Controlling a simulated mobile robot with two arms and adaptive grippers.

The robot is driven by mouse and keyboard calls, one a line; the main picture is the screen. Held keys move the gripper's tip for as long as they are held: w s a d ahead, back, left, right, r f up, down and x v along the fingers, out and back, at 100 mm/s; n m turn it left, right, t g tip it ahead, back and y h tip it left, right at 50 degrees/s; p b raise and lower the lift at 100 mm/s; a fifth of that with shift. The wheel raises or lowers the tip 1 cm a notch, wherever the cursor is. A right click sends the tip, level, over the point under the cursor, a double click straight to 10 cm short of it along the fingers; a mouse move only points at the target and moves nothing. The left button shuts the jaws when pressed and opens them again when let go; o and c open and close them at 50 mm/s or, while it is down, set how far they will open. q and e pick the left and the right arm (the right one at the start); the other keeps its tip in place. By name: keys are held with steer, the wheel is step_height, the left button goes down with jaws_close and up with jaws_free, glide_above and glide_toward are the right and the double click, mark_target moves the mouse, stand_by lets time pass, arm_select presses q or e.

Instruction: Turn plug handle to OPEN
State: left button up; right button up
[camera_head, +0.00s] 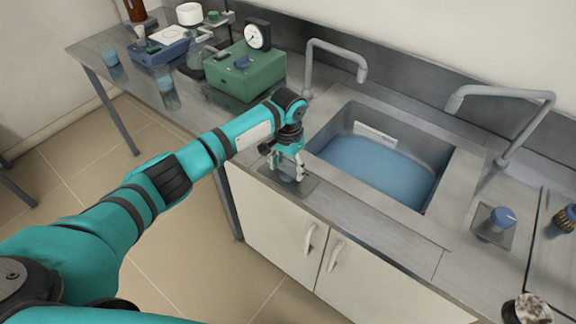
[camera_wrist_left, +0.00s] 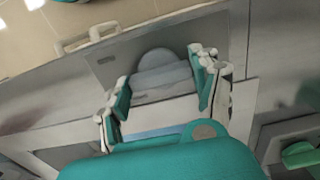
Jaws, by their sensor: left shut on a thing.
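The plug handle (camera_wrist_left: 157,64) is a grey, rounded knob on a flat metal plate (camera_wrist_left: 105,62), set in the counter left of the sink. My left gripper (camera_head: 289,173) reaches down over this plate from the left. In the wrist view my left gripper (camera_wrist_left: 162,92) has its two fingers on either side of the knob, shut on it. The fingers hide much of the knob in the head view, and any OPEN mark cannot be read. The sink (camera_head: 455,180) holds bluish water (camera_head: 380,172). My right gripper is not in view.
Two curved taps, one at the back (camera_head: 335,48) and one at the right (camera_head: 505,92), rise beside the sink. A blue-topped knob (camera_head: 502,218) stands on a plate at right. A green box (camera_head: 245,72) with a gauge (camera_head: 257,35) stands behind my left wrist.

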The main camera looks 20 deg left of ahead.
arm_select(q)
steer(key=shift+r+m+p, duration=0.1)
steer(key=shift+m+p, duration=0.3)
steer(key=shift+m, duration=0.2)
steer(key=shift+m+p, duration=0.6)
steer(key=shift+m, duration=0.5)
steer(key=m+p, duration=0.1)
steer(key=m, duration=0.3)
steer(key=shift+m, duration=0.3)
steer(key=m, duration=0.4)
steer(key=shift+p, duration=0.4)
steer(key=m, duration=0.5)
steer(key=shift+w+m, duration=0.1)
steer(key=shift+m, duration=0.3)
steer(key=o, duration=1.2)
